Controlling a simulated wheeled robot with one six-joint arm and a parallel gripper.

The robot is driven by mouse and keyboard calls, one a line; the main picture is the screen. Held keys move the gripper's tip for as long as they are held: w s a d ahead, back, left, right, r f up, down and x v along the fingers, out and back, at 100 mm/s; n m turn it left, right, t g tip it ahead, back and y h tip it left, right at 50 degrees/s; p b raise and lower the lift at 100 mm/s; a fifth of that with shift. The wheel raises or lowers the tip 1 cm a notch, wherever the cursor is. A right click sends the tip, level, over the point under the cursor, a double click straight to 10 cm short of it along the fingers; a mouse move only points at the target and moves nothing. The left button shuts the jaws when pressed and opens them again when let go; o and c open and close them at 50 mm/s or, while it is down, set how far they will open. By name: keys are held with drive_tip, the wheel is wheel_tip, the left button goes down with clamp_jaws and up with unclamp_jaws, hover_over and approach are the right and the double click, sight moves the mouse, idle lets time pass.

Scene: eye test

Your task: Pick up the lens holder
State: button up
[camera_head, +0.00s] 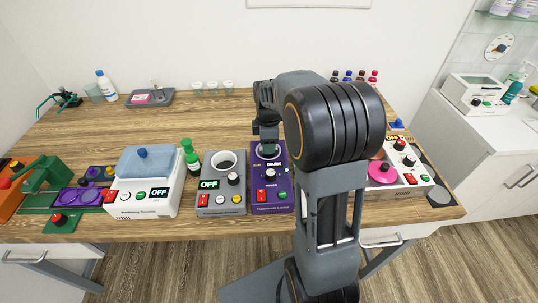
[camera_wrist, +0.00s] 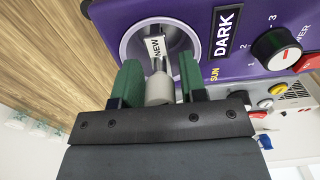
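The lens holder (camera_wrist: 160,88), as I take it, has a grey rounded handle and a clear or metallic part with a "NEW" label. It stands at the round metal well (camera_wrist: 135,42) of a purple device (camera_wrist: 255,25) whose display reads "DARK". My gripper (camera_wrist: 161,82) has its two green fingers on either side of the grey handle, with a narrow gap showing on the right. It looks open around the handle. In the head view, my gripper (camera_head: 268,145) is over the back of the purple device (camera_head: 272,207), and my arm hides much of the well and holder.
A grey device (camera_head: 221,197) with a round opening stands left of the purple one. A green bottle (camera_head: 190,155) and a white box with a blue lid (camera_head: 147,195) stand farther left. A white device with a pink disc (camera_head: 383,172) is at right. The middle-left tabletop is clear.

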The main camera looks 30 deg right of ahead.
drive_tip(key=shift+f, duration=0.45)
drive_tip(key=shift+c, duration=0.5)
drive_tip(key=c, duration=0.6)
clamp_jaws()
drive_tip(key=shift+r, duration=0.15)
